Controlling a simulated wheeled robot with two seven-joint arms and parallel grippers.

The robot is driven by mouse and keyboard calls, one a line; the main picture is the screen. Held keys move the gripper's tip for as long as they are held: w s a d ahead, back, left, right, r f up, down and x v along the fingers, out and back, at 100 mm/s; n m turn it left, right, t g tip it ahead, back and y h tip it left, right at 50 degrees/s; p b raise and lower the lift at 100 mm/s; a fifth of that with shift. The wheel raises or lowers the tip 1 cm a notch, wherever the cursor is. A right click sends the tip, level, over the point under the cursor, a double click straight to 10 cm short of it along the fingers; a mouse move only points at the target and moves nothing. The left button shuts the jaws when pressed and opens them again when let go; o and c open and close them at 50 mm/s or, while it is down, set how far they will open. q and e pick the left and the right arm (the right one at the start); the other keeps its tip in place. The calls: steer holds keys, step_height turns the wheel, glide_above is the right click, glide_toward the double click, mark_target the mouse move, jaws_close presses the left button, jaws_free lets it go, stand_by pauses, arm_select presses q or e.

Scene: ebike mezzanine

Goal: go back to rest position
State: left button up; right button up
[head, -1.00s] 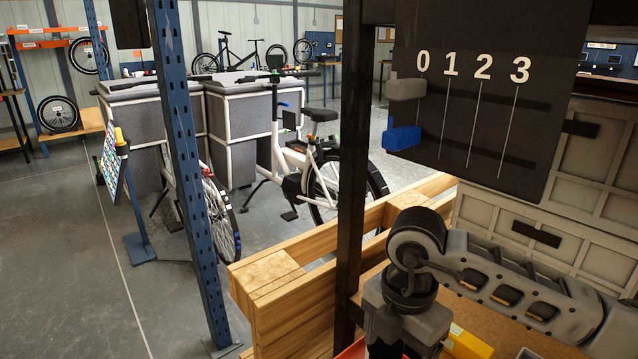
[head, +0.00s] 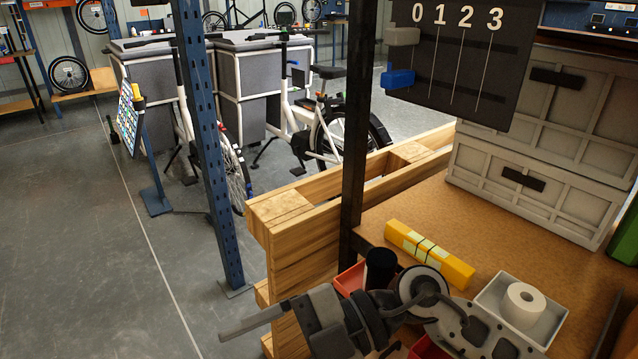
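My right arm comes in from the lower right. Its gripper (head: 238,328) points left, over the grey floor beside the wooden frame. The fingers show edge-on as one dark bar, so I cannot tell whether they are apart. Nothing shows at their tips. My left gripper is not in view.
A brown workbench (head: 425,218) holds a yellow box (head: 430,254), a white tray (head: 558,318) with a white roll (head: 523,303), and grey crates (head: 560,150). A black post (head: 355,140), wooden frame (head: 280,208) and blue post (head: 205,140) stand nearby.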

steer(key=w+d+r+m+t+y, duration=0.1)
steer(key=w+r+m+t+y, duration=0.3)
steer(key=r+m+t+y, duration=0.3)
steer(key=w+d+f+m+t+h, duration=0.6)
steer(key=d+m+t+h, duration=0.15)
steer(key=m+t, duration=0.75)
steer(key=s+d+f+m+g+h, duration=0.2)
steer(key=s+d+f+h, duration=0.1)
steer(key=f, duration=0.4)
steer(key=s+d+f+m+g+h, duration=0.2)
steer(key=s+d+f+h, duration=0.1)
steer(key=f, duration=0.4)
steer(key=s+d+f+m+g+h, duration=0.1)
steer(key=s+d+f+m+h, duration=0.1)
steer(key=s+d+f+h, duration=0.2)
step_height(320, 180, down, 3)
steer(key=shift+d+f+g+h+p, duration=0.15)
steer(key=shift+d+g+h+p, duration=0.25)
steer(key=shift+d, duration=0.35)
